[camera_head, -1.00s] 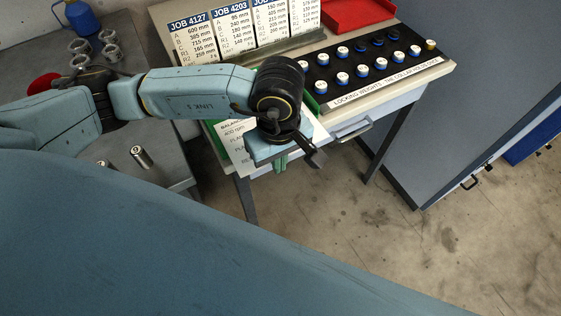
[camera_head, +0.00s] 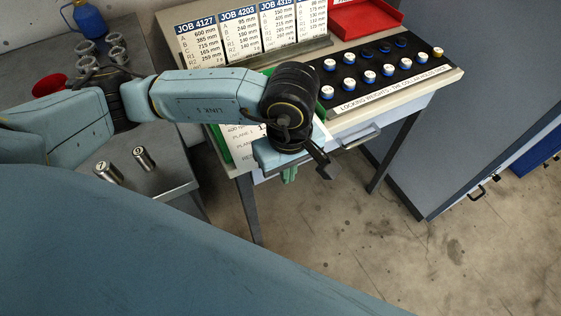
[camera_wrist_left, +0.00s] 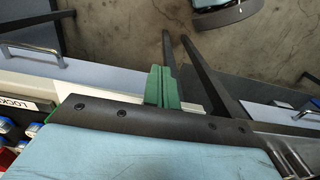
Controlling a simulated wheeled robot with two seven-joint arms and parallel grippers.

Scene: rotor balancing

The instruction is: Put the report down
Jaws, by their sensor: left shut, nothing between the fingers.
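The report is a white printed sheet (camera_head: 243,143) on the desk, lying by a green border (camera_head: 219,144); my left arm hides much of it. My left gripper (camera_head: 327,168) is at the desk's front edge, beside the sheet's right end. It is shut and empty. My right gripper is not in view.
Job cards (camera_head: 238,40) stand at the desk's back. A black rack of locking weights (camera_head: 383,85) and a red tray (camera_head: 365,18) are to the right. A drawer handle (camera_head: 362,136) sticks out in front. Numbered cylinders (camera_head: 108,172) stand on the left grey bench.

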